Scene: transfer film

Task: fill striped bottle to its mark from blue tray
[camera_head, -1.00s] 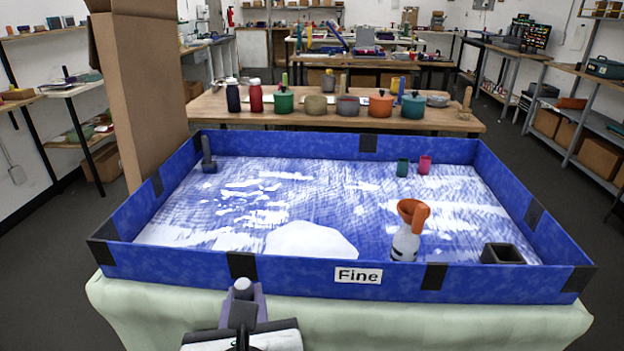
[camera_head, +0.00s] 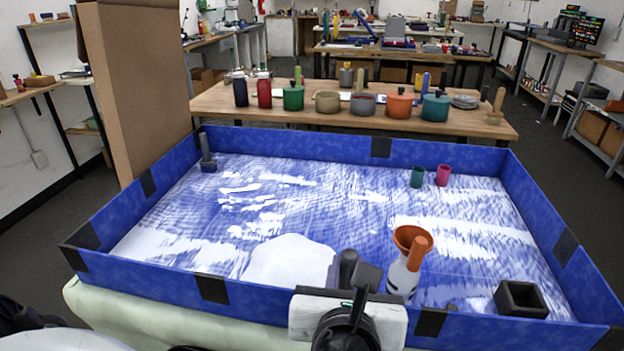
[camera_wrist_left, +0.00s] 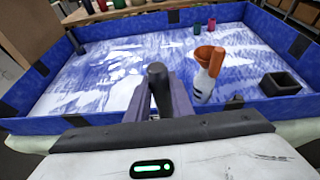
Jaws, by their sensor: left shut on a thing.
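The striped bottle (camera_head: 401,280) stands in the blue tray (camera_head: 130,276) near its front wall, white with dark bands. An orange funnel (camera_head: 408,236) with a thick orange grip sits on its mouth. The bottle (camera_wrist_left: 201,86) also shows in the wrist view, right of my fingers. I cannot make out its mark or fill level. My left gripper (camera_head: 350,276) is at the tray's front wall, left of the bottle and apart from it. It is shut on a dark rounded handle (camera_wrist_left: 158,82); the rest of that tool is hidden. A white heap (camera_head: 289,262) lies in the tray.
A black square box (camera_head: 521,299) sits at the tray's front right. Green (camera_head: 417,177) and pink (camera_head: 443,175) cups stand toward the back right. A dark upright-handled tool (camera_head: 207,157) is in the back left corner. A tall cardboard piece (camera_head: 137,90) stands beyond the left wall.

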